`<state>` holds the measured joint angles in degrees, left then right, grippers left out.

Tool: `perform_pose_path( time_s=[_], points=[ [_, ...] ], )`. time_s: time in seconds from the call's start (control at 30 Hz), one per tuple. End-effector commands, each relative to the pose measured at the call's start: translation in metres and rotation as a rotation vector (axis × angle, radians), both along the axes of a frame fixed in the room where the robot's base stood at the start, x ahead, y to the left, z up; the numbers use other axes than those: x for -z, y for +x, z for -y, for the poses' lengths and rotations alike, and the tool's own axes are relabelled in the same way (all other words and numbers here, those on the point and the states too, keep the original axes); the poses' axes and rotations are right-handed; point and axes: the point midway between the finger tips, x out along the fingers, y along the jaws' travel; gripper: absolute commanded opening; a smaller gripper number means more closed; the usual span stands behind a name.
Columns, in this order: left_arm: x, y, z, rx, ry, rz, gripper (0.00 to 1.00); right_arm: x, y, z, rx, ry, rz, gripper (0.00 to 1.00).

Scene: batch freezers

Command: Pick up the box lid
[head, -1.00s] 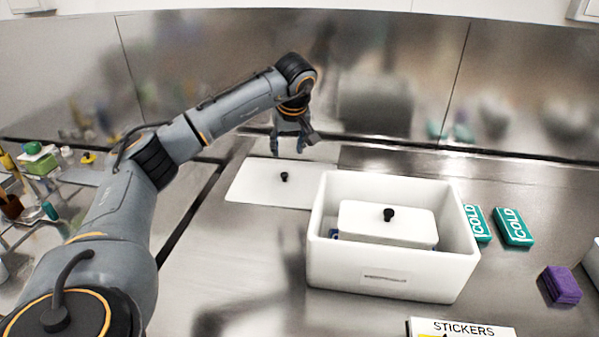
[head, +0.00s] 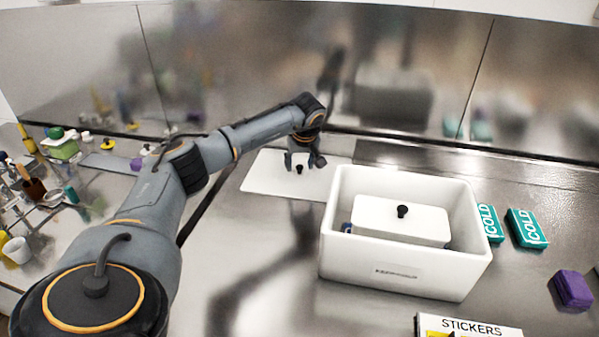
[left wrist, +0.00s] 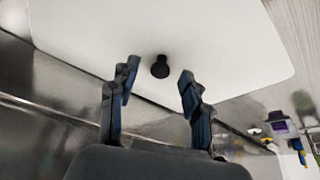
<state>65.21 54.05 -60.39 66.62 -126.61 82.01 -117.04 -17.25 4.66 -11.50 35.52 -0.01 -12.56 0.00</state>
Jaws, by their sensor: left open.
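The box lid (head: 262,180) is a flat white panel with a black knob (head: 299,169), lying on the steel counter left of the white box. My left gripper (head: 303,163) is over the lid, with its fingers on either side of the knob in the head view. In the left wrist view the lid (left wrist: 215,40) fills the upper part, and the knob (left wrist: 160,67) shows just beyond and between the open fingertips (left wrist: 158,75). The fingers do not visibly touch the knob. The white box (head: 400,272) is open on top. My right gripper is not in view.
A smaller white lid with a black knob (head: 402,211) sits inside the box. Teal COLD packs (head: 526,228) and a purple block (head: 572,290) lie to the right. A STICKERS box (head: 468,328) is at the front. Cluttered small items fill the far left.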

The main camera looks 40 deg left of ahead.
Motion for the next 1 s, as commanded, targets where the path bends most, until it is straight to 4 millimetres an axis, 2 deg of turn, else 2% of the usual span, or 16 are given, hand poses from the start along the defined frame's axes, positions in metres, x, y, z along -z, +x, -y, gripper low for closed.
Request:
perform_pose_path(
  time_s=[0.1,0.33,0.57,1.0],
  points=[
    [0.0091,0.0018,-0.0025,0.001,0.0,0.0,0.48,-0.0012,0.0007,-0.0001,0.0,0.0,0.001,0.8],
    [0.0101,0.0022,-0.003,0.001,0.001,0.0,0.48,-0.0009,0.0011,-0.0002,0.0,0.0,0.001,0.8],
    [0.0098,0.0021,-0.0031,0.0,0.001,0.001,0.01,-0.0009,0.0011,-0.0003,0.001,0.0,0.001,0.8],
    [0.0076,0.001,-0.0051,-0.001,0.001,0.001,0.0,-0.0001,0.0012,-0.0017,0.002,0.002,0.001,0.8]
  ],
)
